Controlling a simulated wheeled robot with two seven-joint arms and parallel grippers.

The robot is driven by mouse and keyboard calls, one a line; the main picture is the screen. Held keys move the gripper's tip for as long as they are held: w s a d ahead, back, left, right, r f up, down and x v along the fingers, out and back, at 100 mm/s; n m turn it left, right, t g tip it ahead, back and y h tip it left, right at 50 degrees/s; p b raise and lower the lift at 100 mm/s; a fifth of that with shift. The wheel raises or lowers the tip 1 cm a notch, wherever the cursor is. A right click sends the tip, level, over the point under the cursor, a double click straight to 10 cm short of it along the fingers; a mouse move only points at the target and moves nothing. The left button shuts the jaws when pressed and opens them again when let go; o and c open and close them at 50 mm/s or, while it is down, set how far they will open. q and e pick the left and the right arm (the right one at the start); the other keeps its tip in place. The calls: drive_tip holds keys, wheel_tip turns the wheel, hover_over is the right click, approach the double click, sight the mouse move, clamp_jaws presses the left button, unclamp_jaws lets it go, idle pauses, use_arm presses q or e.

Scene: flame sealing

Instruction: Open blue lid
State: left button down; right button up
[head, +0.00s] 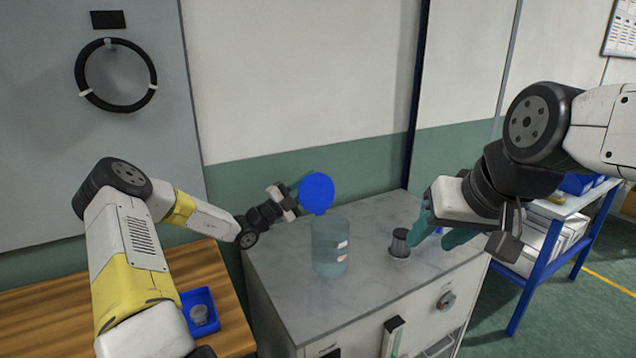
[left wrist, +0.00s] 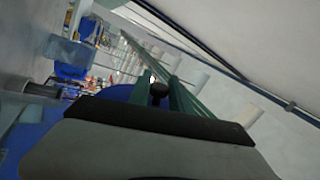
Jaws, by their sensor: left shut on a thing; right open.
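The round blue lid (head: 316,193) stands tilted up on edge, its face toward me, at the top of a translucent teal bottle (head: 330,248) on the grey cabinet top. Its lower edge meets the bottle's top; I cannot tell whether they touch. My left gripper (head: 290,197) is at the lid's left side, shut on it. In the left wrist view, a dark knob (left wrist: 158,90) sits between the teal fingers, with blue of the lid (left wrist: 120,92) behind. My right gripper (head: 432,240) is open, at the right of a small dark grey cup-like object (head: 399,243).
The grey cabinet top (head: 290,265) is bare in front of the bottle. A small blue tray (head: 187,302) with a grey piece (head: 199,314) in it is on the wooden table (head: 215,270) at left. A blue-framed rack (head: 548,250) stands at right.

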use_arm(q)
drive_tip(key=shift+w+a+f+n+y, duration=0.2)
drive_tip(key=shift+n+y, duration=0.2)
drive_tip(key=shift+n, duration=0.2)
drive_tip(key=c, duration=1.2)
unclamp_jaws()
drive_tip(key=shift+c, duration=0.2)
drive_tip(key=shift+f, duration=0.1)
drive_tip(key=v, duration=0.7)
drive_tip(key=shift+s+a+f, duration=0.15)
drive_tip(key=shift+s+f, duration=0.05)
drive_tip(key=shift+a, duration=0.1)
